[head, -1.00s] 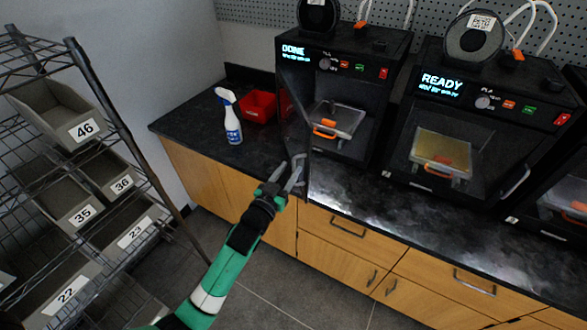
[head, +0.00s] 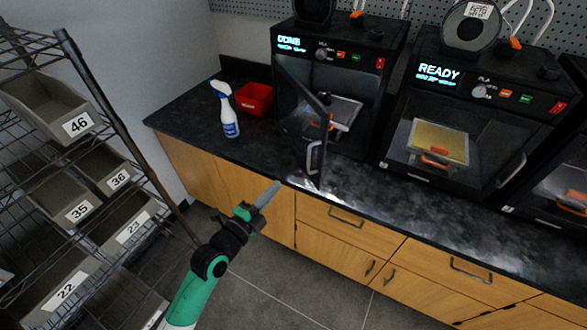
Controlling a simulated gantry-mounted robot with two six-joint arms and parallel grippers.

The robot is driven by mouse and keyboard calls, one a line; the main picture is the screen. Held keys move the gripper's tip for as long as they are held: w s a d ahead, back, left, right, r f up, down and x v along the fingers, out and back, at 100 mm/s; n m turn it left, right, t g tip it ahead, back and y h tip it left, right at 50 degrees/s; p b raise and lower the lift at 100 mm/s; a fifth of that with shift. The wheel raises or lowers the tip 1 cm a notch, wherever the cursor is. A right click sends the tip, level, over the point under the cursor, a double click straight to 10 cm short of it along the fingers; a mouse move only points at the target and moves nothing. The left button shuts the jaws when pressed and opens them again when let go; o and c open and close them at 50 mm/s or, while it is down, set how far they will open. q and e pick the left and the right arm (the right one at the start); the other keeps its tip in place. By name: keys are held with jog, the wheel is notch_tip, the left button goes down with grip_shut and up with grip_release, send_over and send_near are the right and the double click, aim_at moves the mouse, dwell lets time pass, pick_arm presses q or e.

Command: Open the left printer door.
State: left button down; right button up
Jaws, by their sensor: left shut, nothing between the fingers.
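The left printer (head: 335,45) has a lit screen reading "DONE". Its dark door (head: 300,110), hinged on the left, stands partly open and juts out over the counter. The door's pale handle (head: 313,158) is near the free edge. Part of the print plate (head: 347,110) inside shows to the right of the door's edge. My left gripper (head: 270,191) is shut and empty, in front of the counter edge, below and left of the handle and apart from it. My right gripper is not in view.
A second printer (head: 445,95) reading "READY" stands to the right, door shut. A spray bottle (head: 226,112) and a red bin (head: 254,99) sit left of the left printer. A wire shelf with numbered bins (head: 50,100) stands at the left. Counter space before the bottle is clear.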

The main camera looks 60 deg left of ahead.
pick_arm(q)
jog(key=w+a+m+b, duration=0.1)
jog(key=w+a+m, duration=0.1)
jog(key=w, duration=0.6)
jog(key=shift+w+a, duration=0.25)
jog(key=shift+a, duration=0.15)
jog(key=shift+s+a+r, duration=0.1)
jog(key=shift+s, duration=0.15)
dwell(0.6)
dwell(1.1)
